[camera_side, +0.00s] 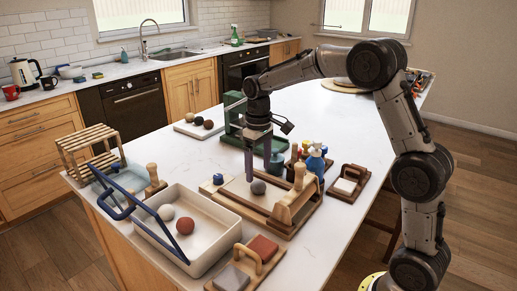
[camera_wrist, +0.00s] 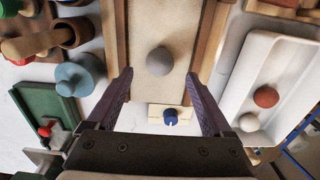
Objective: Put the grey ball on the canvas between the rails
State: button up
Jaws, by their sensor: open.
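The grey ball (camera_side: 258,187) rests on the pale canvas (camera_side: 238,188) of a wooden board. In the wrist view the ball (camera_wrist: 159,61) lies on the canvas (camera_wrist: 152,22) between the two wooden rails, near the end of the strip closest to my gripper. My gripper (camera_wrist: 160,77) is open, its purple fingers spread wide with nothing between their pads. The ball shows just beyond the fingertips, roughly centred between them. In the side view my gripper (camera_side: 249,176) points down over the board, close to the ball; whether a finger touches it cannot be told.
A white tray (camera_side: 190,262) holds a red and a white ball. A wooden block with a blue knob (camera_wrist: 170,117) lies beside the board's near end. A green stand (camera_side: 232,112), bottles (camera_side: 315,163) and wooden tools crowd around the board.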

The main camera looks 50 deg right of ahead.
aim_at(259, 189)
notch_tip(259, 189, up, 7)
jog(key=s+a+r+t, duration=0.2)
jog(key=s+a, duration=0.1)
jog(key=s, duration=0.4)
jog(key=s+a+r+t, duration=0.1)
jog(key=s+a+r, duration=0.2)
jog(key=s, duration=0.5)
jog(key=s+a+f+t, duration=0.1)
jog(key=s+f, duration=0.1)
jog(key=s, duration=0.3)
jog(key=s+a+f+t, duration=0.1)
jog(key=s+f, duration=0.2)
jog(key=s, duration=0.3)
jog(key=shift+s+f+t, duration=0.3)
